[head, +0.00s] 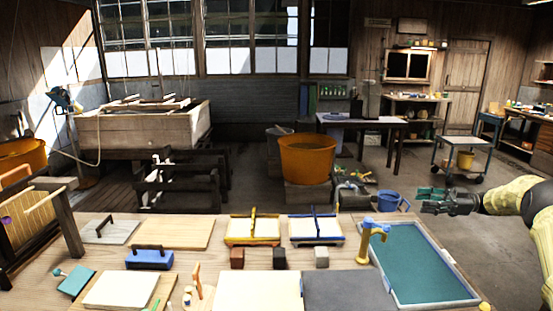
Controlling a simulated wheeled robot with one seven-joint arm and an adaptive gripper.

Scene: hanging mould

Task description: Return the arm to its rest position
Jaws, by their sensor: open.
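My gripper (437,200) is at the right in the head view, at the end of my yellow and black arm. The arm reaches in from the right edge and the gripper points left. It is open and empty. No other view shows the fingers more closely.
A teal-bottomed tray (419,265) with a yellow tap-like post (370,240) stands on the bench's right side. Two framed moulds, yellow (252,229) and blue (316,230), stand at the back. An orange tub (307,158) and a wheeled cart (463,142) stand beyond. Open floor lies right of the bench.

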